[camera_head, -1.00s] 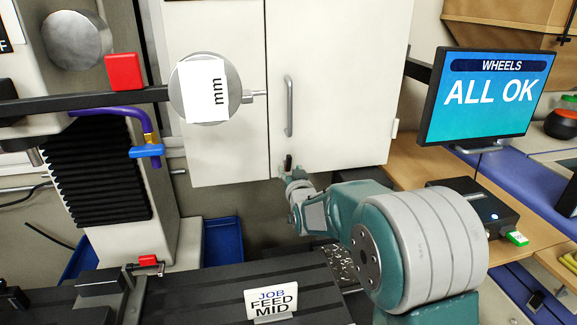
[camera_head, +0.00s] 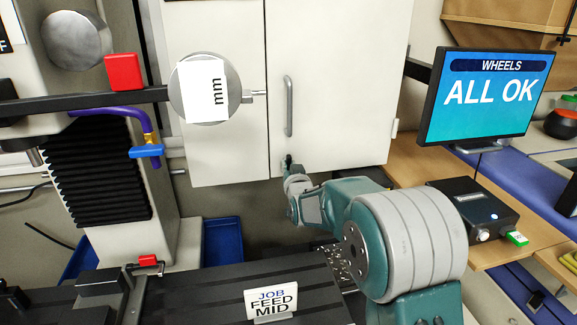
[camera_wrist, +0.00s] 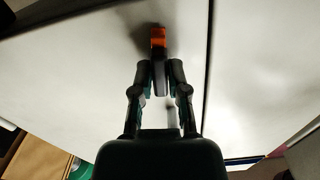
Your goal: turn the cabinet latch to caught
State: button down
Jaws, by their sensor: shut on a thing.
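The cabinet latch (camera_wrist: 158,40) is a small dark lever with an orange end, on the pale cabinet door. In the wrist view my gripper (camera_wrist: 160,68) has its two fingers closed on the lever from both sides, and the orange end sticks out past the fingertips. In the head view my gripper (camera_head: 289,170) is at the lower edge of the cabinet door (camera_head: 340,90), below the grey handle (camera_head: 288,105). The latch is small and dark there, partly hidden by the fingers, so its exact angle is hard to tell.
A monitor (camera_head: 487,97) reading "WHEELS ALL OK" stands right of the cabinet, above a black box (camera_head: 473,212) on a wooden bench. A round dial with a paper label (camera_head: 203,90) hangs before the left door. A "JOB FEED MID" sign (camera_head: 271,301) stands on the dark machine table.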

jog(key=m, duration=0.4)
jog(key=shift+m, duration=0.3)
jog(key=m, duration=0.4)
jog(key=shift+a+r, duration=0.1)
jog(key=shift+m, duration=0.3)
